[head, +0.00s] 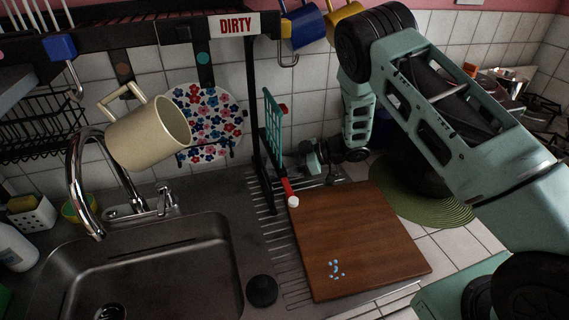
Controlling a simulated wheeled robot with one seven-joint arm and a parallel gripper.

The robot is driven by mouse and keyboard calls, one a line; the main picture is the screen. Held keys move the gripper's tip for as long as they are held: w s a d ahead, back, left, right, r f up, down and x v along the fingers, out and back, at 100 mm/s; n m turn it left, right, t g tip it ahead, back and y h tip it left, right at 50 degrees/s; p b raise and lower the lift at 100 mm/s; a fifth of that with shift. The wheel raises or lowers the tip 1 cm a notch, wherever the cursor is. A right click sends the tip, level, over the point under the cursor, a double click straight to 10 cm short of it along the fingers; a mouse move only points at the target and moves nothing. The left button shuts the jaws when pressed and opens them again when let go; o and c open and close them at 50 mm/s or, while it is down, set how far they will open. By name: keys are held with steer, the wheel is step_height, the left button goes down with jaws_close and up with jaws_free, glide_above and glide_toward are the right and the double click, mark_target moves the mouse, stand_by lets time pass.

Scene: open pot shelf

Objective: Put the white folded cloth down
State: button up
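I cannot make out a white folded cloth in the head view. My arm reaches in from the right and bends down behind the wooden board. My gripper (325,157) is low near the tiled back wall, just beyond the board's far edge. It is small and dark here, and its fingers are partly hidden. I cannot tell whether it is open or shut, or whether it holds anything.
A brown wooden board (355,235) lies right of the steel sink (150,265). A black post (260,120) and a teal slotted utensil (273,130) stand left of my gripper. A beige mug (148,132) hangs above the tap (85,170). A green round mat (425,205) lies right.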

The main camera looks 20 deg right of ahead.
steer(key=shift+s+f, duration=0.1)
steer(key=shift+f, duration=0.3)
steer(key=o, duration=1)
steer(key=shift+s+f, duration=0.1)
steer(key=shift+f, duration=0.05)
steer(key=shift+o, duration=0.2)
steer(key=shift+r, duration=0.2)
steer(key=v, duration=0.2)
steer(key=b+v, duration=0.1)
steer(key=v, duration=0.2)
steer(key=r+v, duration=0.1)
steer(key=v, duration=0.1)
steer(key=shift+d+r+b, duration=0.15)
steer(key=shift+b, duration=0.2)
steer(key=shift+w+r, duration=0.15)
steer(key=shift+w, duration=0.1)
